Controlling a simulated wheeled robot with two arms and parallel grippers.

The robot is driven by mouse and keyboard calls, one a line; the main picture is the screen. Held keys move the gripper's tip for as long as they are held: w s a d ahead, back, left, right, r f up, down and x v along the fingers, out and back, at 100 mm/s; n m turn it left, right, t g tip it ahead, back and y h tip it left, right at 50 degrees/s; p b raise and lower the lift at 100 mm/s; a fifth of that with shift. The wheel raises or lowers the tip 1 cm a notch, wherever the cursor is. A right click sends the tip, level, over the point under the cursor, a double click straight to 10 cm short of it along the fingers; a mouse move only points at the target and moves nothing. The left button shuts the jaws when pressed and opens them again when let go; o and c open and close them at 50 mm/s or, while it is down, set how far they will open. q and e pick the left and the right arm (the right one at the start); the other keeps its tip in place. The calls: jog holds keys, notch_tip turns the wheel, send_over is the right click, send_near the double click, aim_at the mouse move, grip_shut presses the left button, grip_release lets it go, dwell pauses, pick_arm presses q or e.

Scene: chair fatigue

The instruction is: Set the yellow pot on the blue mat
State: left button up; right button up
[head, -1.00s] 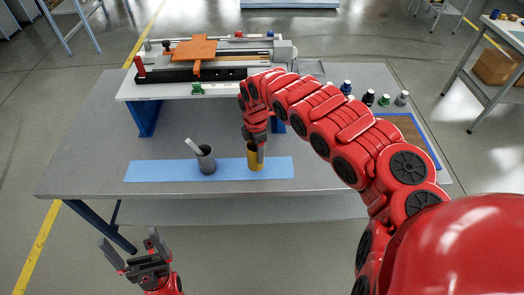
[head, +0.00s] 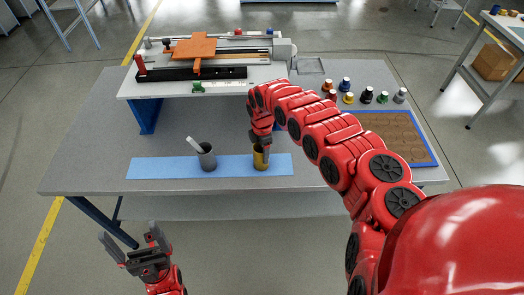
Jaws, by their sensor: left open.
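The yellow pot (head: 259,161) is over the right part of the long blue mat (head: 160,169) near the table's front edge. It looks upright, and its base appears to touch the mat. My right gripper (head: 265,149) points down at the pot's rim and covers part of it. Whether its fingers are closed on the pot cannot be made out. My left gripper (head: 133,243) is open and empty, low at the left, in front of the table.
A raised fixture board (head: 190,85) is behind. Several small bottles (head: 367,96) and a blue-framed brown board (head: 408,137) are at right. The mat's left part is clear.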

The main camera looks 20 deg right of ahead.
jog(key=o, duration=0.5)
jog(key=shift+c, duration=0.2)
jog(key=shift+r+p, duration=0.2)
jog(key=shift+p, duration=0.1)
jog(key=shift+r, duration=0.15)
notch_tip(320, 180, up, 12)
jog(key=b, duration=0.4)
jog(key=shift+f, duration=0.2)
jog(key=shift+s+f, duration=0.1)
